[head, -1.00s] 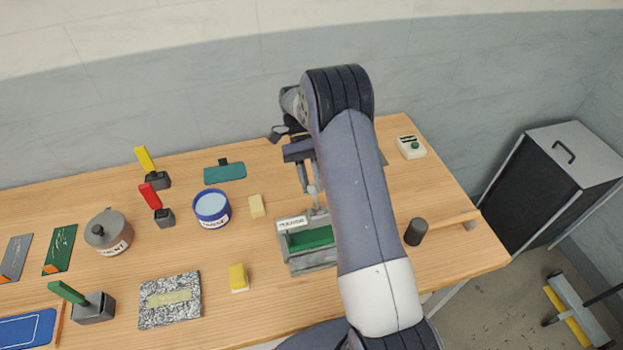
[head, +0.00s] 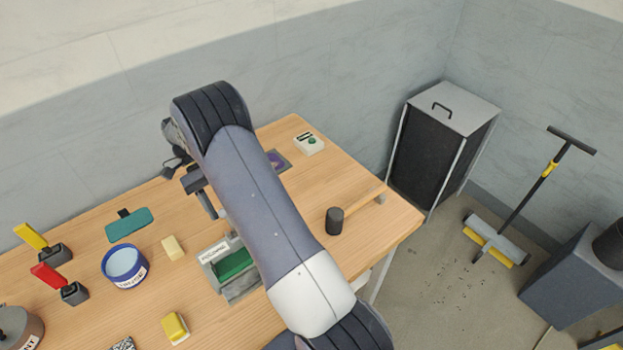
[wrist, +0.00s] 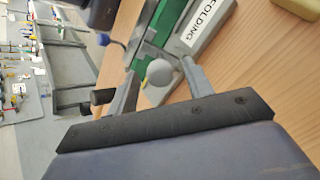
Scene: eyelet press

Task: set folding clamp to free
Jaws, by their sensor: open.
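The folding clamp (head: 240,293) is a grey block with a green inside and a white label, on the wooden table. In the wrist view its label (wrist: 200,24) reads FOLDING, beside a green strip. A pale round knob (wrist: 160,72) on the clamp shows there between my two fingers. My gripper (wrist: 160,80) is open, with a finger on each side of the knob; I cannot tell whether either touches it. In the head view my gripper (head: 212,208) is above the back of the clamp, and my arm covers the clamp's right side and the knob.
A yellow block (head: 175,327), a cream block (head: 173,248) and a blue-rimmed tub (head: 124,266) stand left of the clamp. A dark-headed mallet (head: 335,221) lies to the right. A white box with a green button (head: 309,143) is at the back.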

